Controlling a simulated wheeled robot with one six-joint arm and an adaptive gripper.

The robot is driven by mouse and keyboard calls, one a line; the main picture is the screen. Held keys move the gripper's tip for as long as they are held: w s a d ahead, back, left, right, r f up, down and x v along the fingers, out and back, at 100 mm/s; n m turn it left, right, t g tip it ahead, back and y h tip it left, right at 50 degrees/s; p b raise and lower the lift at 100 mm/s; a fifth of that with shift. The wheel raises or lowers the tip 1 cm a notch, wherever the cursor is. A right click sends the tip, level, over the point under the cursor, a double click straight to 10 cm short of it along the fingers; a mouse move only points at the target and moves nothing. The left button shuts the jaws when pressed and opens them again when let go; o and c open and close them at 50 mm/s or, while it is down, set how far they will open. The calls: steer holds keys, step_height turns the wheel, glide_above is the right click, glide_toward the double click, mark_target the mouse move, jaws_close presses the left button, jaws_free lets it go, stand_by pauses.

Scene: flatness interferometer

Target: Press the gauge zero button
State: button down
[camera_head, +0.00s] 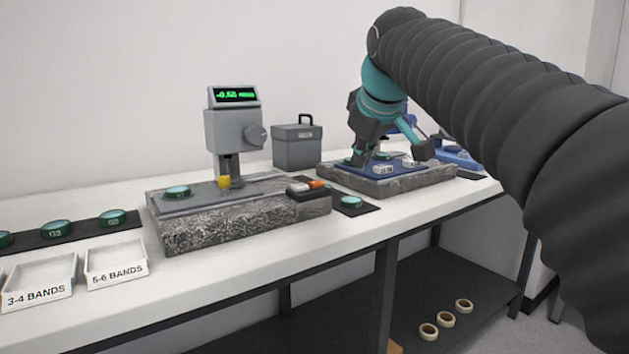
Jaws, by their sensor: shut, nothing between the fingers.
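The gauge (228,130) is a grey head on a post above a granite block (245,222), with a green-lit display (235,95) on top. A small control box at the block's right end carries a pale button (298,187) and an orange button (317,184); I cannot read which is the zero button. My gripper (359,160) is shut and empty, pointing down at the second granite station to the right of the gauge, apart from both buttons. My arm hides part of that station, and whether the fingertips touch anything there is unclear.
The second granite block (390,186) has a blue plate (377,174). A green disc (177,191) sits on the gauge's plate, another (351,202) on a dark mat. White trays (117,263) stand at the left front.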

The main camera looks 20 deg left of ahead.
mark_target(301, 186)
steer(key=w+a+r+n+y, duration=0.1)
steer(key=a+r, duration=0.4)
steer(key=a, duration=0.7)
steer(key=w+n, duration=0.1)
steer(key=n, duration=0.1)
steer(key=shift+w+a+n+y+p, duration=0.15)
steer(key=shift+w+n+y+p, duration=0.15)
steer(key=shift+w+n+p, duration=0.1)
steer(key=shift+f+b, duration=2.05)
steer(key=shift+f, duration=2.3)
steer(key=shift+f, duration=0.1)
steer(key=shift+f, duration=0.3)
